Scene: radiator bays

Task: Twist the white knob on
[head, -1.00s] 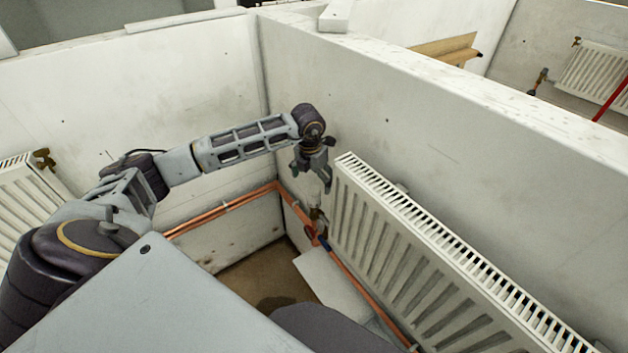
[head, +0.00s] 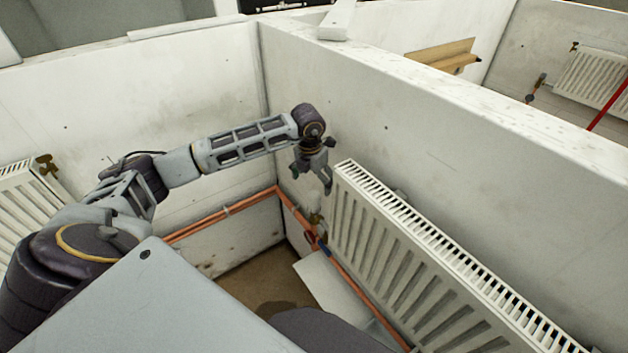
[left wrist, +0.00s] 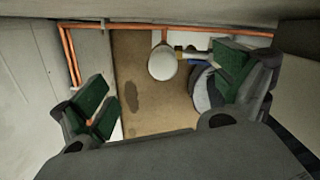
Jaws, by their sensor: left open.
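In the head view I cannot make out the knob; a brass fitting (head: 316,218) shows below the gripper. My right gripper is not in view.
Copper pipes (head: 225,210) run along the wall base and under the radiator. Another radiator (head: 22,208) hangs at the left. White partition walls (head: 470,150) close in the corner. A pale board (head: 325,280) lies on the brown floor (head: 255,278).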

